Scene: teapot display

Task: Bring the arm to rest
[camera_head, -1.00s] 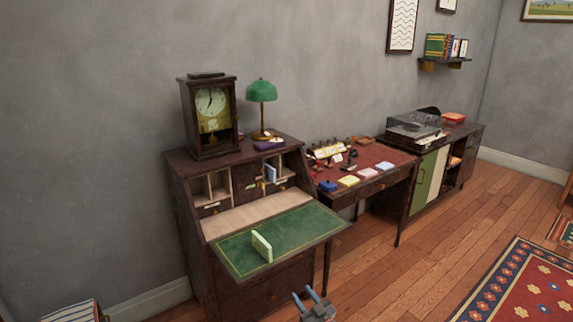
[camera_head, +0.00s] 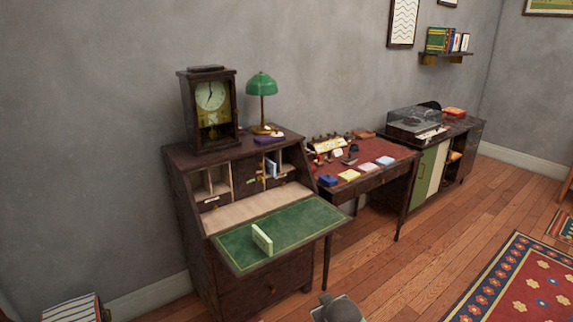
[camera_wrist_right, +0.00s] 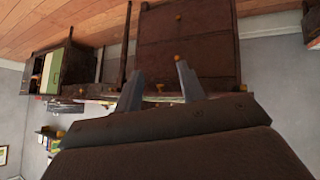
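My right gripper (camera_wrist_right: 159,84) shows in the right wrist view with its two grey fingers spread apart and nothing between them. That view is upside down, and the dark wooden desk appears beyond the fingers. In the head view only a grey rounded part of my arm (camera_head: 340,309) shows at the bottom edge, in front of the desk; the fingers are not visible there. My left gripper is in neither view.
The secretary desk (camera_head: 262,284) has its green flap (camera_head: 290,228) open with a pale green book (camera_head: 262,240) standing on it. A clock (camera_head: 210,105) and green lamp (camera_head: 262,86) stand on top. Open wooden floor (camera_head: 455,235) lies to the right.

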